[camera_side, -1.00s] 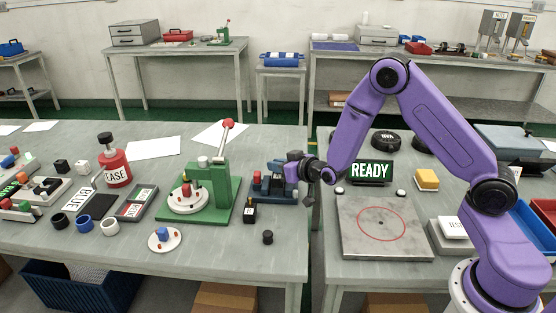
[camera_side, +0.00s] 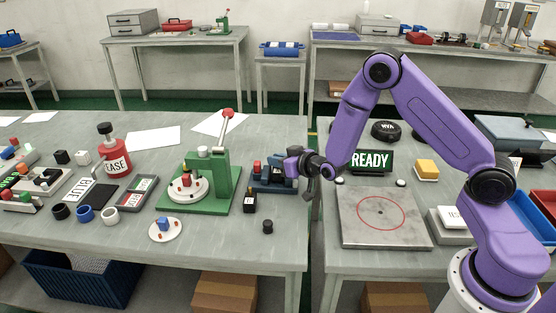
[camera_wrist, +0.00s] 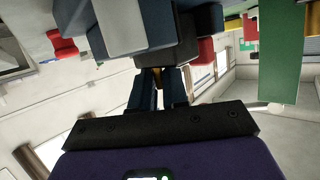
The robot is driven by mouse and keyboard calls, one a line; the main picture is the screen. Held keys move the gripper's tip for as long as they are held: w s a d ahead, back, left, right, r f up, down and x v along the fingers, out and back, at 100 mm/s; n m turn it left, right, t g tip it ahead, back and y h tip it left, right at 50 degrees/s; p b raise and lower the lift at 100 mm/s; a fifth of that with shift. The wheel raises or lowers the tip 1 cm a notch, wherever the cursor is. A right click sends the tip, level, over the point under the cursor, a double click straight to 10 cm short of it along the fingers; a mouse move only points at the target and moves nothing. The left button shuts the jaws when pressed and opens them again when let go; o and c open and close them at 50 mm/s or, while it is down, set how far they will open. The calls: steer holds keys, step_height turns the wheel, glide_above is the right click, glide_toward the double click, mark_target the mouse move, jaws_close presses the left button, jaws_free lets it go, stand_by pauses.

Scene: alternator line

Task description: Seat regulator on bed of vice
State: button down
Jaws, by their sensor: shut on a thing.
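A blue vice (camera_side: 268,183) with red and grey parts stands on the left table, to the right of the green press. My gripper (camera_side: 293,165) is close at its right end, pointing left, with its fingers near table-fixture height. In the wrist view, my gripper's fingers (camera_wrist: 160,88) are shut on a small dark block (camera_wrist: 168,56), apparently the regulator. It is mostly hidden in the side view. A blue body with a pale grey face (camera_wrist: 120,25) is just beyond the block. I cannot tell whether the block touches it.
The green press (camera_side: 215,190) with its raised red-knobbed lever stands left of the vice. A gap separates this table from the one with the steel plate (camera_side: 385,235).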

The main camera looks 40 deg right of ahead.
steer(key=shift+f, duration=0.3)
steer(key=c, duration=1.1)
jaws_free()
steer(key=shift+o, duration=0.2)
steer(key=v, duration=1.7)
steer(key=s+a+r+n+g+y, duration=0.1)
steer(key=s+a+n+g+y, duration=0.4)
steer(key=s+a+g, duration=0.55)
steer(key=s+d+r+n+g+h, duration=0.1)
steer(key=s+d+r+n+h, duration=0.1)
steer(key=s, duration=0.5)
steer(key=s+d+r+n+g+h, duration=0.2)
steer(key=s+d+r+n+h, duration=0.1)
steer(key=s, duration=0.5)
steer(key=shift+s+d+r+n+h, duration=0.35)
steer(key=shift+d+n, duration=0.35)
steer(key=shift+n, duration=0.5)
